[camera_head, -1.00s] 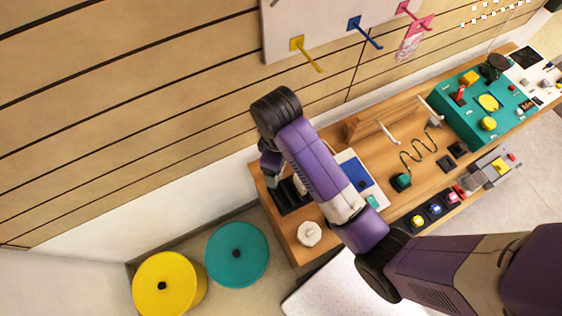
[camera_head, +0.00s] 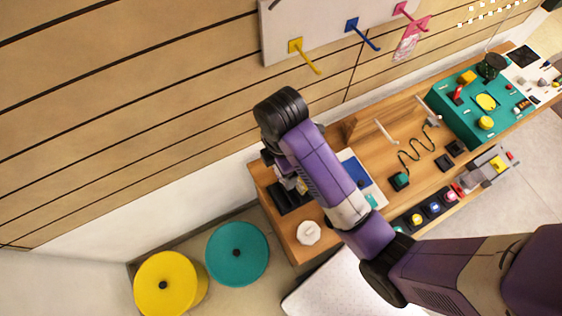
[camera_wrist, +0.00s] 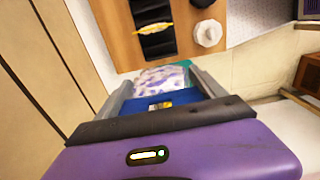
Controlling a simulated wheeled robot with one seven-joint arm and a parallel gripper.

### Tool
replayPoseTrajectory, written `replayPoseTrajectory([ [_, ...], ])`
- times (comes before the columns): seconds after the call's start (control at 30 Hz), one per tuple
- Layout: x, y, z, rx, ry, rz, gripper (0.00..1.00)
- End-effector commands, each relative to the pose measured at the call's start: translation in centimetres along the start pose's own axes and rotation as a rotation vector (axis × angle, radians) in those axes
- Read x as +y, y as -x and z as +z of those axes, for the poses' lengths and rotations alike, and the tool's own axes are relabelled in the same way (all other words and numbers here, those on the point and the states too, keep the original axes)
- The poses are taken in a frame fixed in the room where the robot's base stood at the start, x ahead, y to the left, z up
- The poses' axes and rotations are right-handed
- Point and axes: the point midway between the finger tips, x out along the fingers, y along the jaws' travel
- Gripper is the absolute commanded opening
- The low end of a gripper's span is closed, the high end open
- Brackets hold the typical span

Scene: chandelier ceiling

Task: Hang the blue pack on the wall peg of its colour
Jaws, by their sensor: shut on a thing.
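The blue pack (camera_wrist: 150,102) is between the two fingers of my gripper (camera_wrist: 160,80) in the wrist view. Its blue part lies nearest the palm, and a pale, purple-patterned part lies beyond it. My gripper is shut on it. In the head view my forearm and wrist hide most of the gripper and pack, above the left end of the workbench. The blue peg (camera_head: 364,36) sticks out bare from the white wall board (camera_head: 325,28), up and right of my wrist, apart from the pack.
A bare yellow peg (camera_head: 307,58) is left of the blue one. A pink pack (camera_head: 408,42) hangs on the pink peg (camera_head: 412,17). A black tray (camera_wrist: 156,45) holds a yellow item (camera_wrist: 153,28). The workbench (camera_head: 380,150) carries a teal box (camera_head: 460,128).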

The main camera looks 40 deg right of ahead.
Motion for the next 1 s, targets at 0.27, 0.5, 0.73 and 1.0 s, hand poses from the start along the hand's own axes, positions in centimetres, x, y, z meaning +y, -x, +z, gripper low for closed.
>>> replayPoseTrajectory([
  [0.27, 0.0, -3.5, 0.0, 0.0, -0.001, 0.0, 0.38],
  [0.5, -0.1, -8.4, 0.0, -0.001, -0.002, -0.005, 0.38],
  [0.73, -0.1, -13.4, 0.0, -0.001, -0.002, -0.004, 0.38],
  [1.0, 0.0, -15.8, 0.0, 0.0, -0.002, -0.001, 0.38],
])
